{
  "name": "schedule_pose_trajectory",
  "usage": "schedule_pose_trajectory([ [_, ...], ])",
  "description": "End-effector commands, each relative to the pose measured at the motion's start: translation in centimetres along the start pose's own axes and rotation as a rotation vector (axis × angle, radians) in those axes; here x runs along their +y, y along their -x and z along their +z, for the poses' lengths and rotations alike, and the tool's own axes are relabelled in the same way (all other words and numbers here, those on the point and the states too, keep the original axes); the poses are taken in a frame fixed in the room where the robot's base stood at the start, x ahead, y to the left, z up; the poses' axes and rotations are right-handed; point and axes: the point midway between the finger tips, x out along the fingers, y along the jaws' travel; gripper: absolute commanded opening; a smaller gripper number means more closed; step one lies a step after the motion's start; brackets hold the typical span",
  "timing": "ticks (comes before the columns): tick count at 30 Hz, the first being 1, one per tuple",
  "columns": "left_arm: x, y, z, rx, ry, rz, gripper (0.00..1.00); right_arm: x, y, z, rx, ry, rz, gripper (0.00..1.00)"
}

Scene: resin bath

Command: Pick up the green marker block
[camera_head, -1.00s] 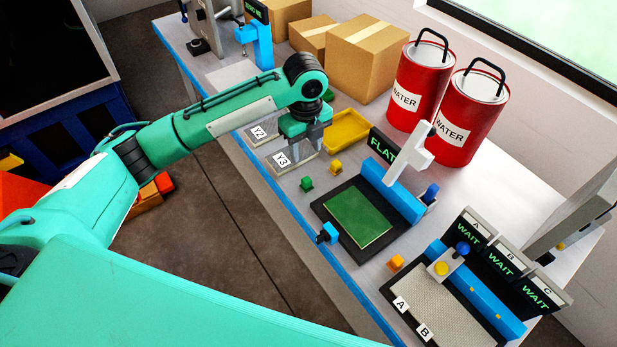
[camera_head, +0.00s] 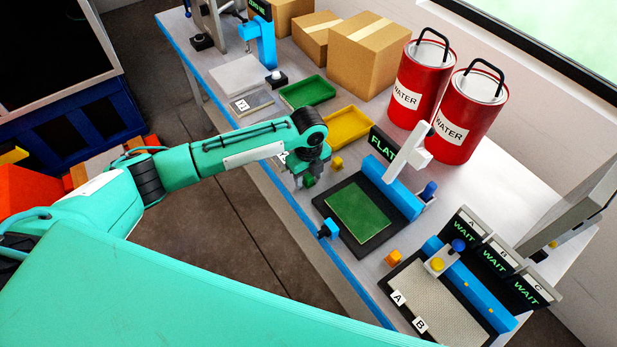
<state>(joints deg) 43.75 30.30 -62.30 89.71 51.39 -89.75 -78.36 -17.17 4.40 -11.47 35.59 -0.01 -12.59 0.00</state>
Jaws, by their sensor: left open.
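The green marker block (camera_head: 309,182) is a small cube on the bench near its front edge, left of the black-framed green plate. It is partly hidden by my left gripper (camera_head: 304,180), which points down over it with its jaws open. The fingers are at or just above the block; I cannot tell whether they touch it. My right gripper is not in view.
The green plate (camera_head: 358,213) with a blue clamp lies to the right.

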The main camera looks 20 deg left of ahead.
Motion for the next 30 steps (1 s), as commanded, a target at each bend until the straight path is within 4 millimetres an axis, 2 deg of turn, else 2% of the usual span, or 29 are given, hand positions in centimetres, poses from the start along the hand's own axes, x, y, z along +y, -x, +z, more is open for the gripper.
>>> schedule_pose_trajectory([
  [5,0.0,0.0,0.0,0.000,0.000,0.000,0.45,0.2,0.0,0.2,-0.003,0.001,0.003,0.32],
  [11,0.0,0.0,0.0,0.000,0.000,0.000,0.06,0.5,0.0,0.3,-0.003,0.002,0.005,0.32],
  [23,0.0,0.2,0.0,0.000,0.000,0.000,0.05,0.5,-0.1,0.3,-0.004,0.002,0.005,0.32],
  [26,-0.1,0.8,0.1,-0.001,0.000,-0.002,0.05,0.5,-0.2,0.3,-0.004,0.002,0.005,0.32],
  [30,-0.1,2.5,0.1,-0.002,0.000,-0.004,0.05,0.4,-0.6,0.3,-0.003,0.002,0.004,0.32],
])
